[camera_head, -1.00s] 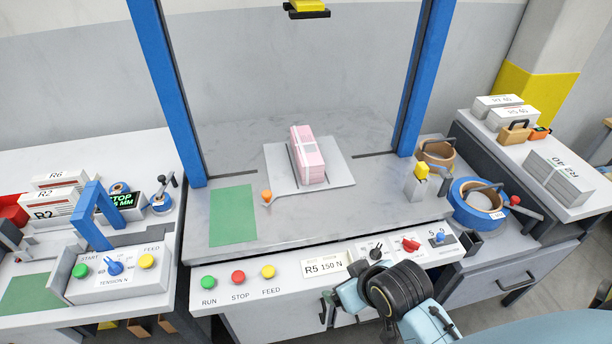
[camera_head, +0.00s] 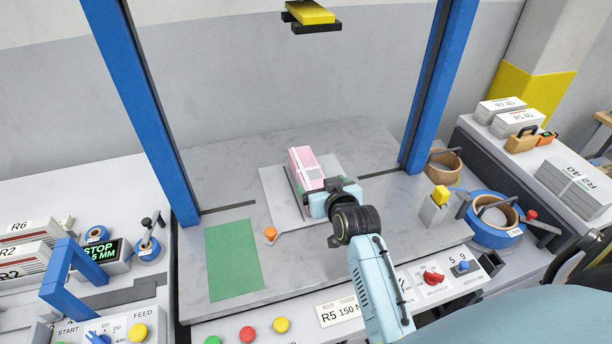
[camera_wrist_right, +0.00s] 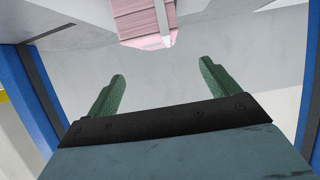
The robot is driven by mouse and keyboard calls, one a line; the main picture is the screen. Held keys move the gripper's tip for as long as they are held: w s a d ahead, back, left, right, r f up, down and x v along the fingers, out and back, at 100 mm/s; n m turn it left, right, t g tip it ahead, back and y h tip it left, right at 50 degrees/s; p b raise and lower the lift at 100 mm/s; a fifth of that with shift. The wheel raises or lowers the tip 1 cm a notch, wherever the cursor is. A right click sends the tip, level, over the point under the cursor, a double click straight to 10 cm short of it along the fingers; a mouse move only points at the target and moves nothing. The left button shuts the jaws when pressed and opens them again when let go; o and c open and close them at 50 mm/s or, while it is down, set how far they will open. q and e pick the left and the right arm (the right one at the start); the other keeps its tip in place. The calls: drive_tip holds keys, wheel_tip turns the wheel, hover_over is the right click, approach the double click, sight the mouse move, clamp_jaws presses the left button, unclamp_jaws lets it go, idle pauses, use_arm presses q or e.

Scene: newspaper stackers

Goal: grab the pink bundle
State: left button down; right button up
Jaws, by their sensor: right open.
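The pink bundle (camera_head: 304,165), tied with white strap, stands on a light grey plate (camera_head: 278,203) on the machine's worktop. In the right wrist view the bundle (camera_wrist_right: 145,18) shows at the top, beyond the fingertips. My right gripper (camera_head: 314,191) is at the near side of the bundle in the head view, its fingers partly hidden. In the right wrist view its green fingers (camera_wrist_right: 165,80) are wide apart with nothing between them. My left gripper is not in view.
Blue posts (camera_head: 140,105) frame the worktop at left and right, with a yellow-black head (camera_head: 311,14) above. A green mat (camera_head: 234,258) lies left. A small post with a yellow top (camera_head: 440,194) and tape rolls (camera_head: 492,214) stand right. An orange knob (camera_head: 270,233) sits by the plate.

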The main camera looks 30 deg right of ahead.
sight(310, 172)
drive_tip(key=x, duration=0.4)
drive_tip(key=shift+f, duration=0.1)
drive_tip(key=shift+w, duration=0.15)
drive_tip(key=shift+w+d+f, duration=0.2)
drive_tip(key=shift+w+f, duration=0.1)
drive_tip(key=shift+w, duration=0.15)
drive_tip(key=b+x, duration=0.1)
drive_tip(key=x, duration=0.2)
drive_tip(key=shift+d+f, duration=0.15)
drive_tip(key=shift+f, duration=0.1)
drive_tip(key=shift+w+d+f, duration=0.1)
drive_tip(key=shift+w+f, duration=0.05)
drive_tip(key=shift+w, duration=0.35)
drive_tip(key=c, duration=1.7)
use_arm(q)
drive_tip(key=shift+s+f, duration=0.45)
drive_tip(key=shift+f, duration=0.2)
use_arm(e)
drive_tip(key=shift+w+r, duration=0.1)
drive_tip(key=shift+r, duration=0.1)
clamp_jaws()
